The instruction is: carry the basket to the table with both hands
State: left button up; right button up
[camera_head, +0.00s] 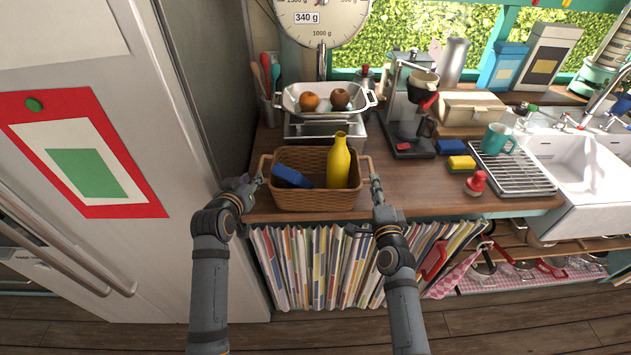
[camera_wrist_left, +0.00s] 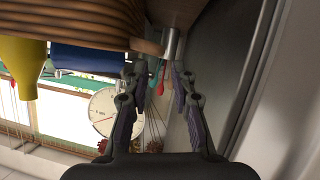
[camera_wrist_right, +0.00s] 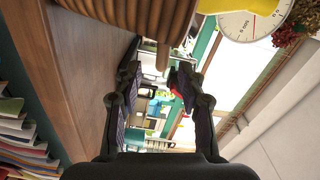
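The brown wicker basket (camera_head: 315,200) stands upright on the wooden counter (camera_head: 420,185) near its front edge. It holds a yellow bottle (camera_head: 340,165) and a blue item (camera_head: 290,176). My left gripper (camera_head: 253,183) is at the basket's left handle. In the left wrist view its fingers (camera_wrist_left: 158,75) are apart, with the handle end (camera_wrist_left: 146,47) just ahead of the fingertips. My right gripper (camera_head: 375,184) is at the right handle (camera_head: 367,165). In the right wrist view its fingers (camera_wrist_right: 157,72) are apart, with the handle (camera_wrist_right: 163,54) near the gap. Contact is unclear.
A scale (camera_head: 322,18) holding a white pan (camera_head: 300,92) of fruit stands behind the basket. A fridge (camera_head: 160,150) is close on the left. A coffee machine (camera_head: 400,110), a yellow sponge (camera_head: 461,163) and a drying rack (camera_head: 515,175) stand to the right. Files (camera_head: 320,260) fill the shelf below.

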aim_at(260, 167)
pick_arm(q)
jog(key=x, duration=0.8)
jog(key=shift+w, duration=0.35)
pick_arm(e)
jog(key=w, duration=0.8)
jog(key=shift+w+a, duration=0.1)
jog(key=shift+w, duration=0.25)
pick_arm(q)
jog(key=shift+s, duration=0.15)
jog(key=shift+c, duration=0.4)
pick_arm(e)
jog(key=shift+s, duration=0.15)
jog(key=shift+c, duration=0.4)
pick_arm(q)
grip_shut()
pick_arm(e)
jog(key=c, duration=0.5)
grip_shut()
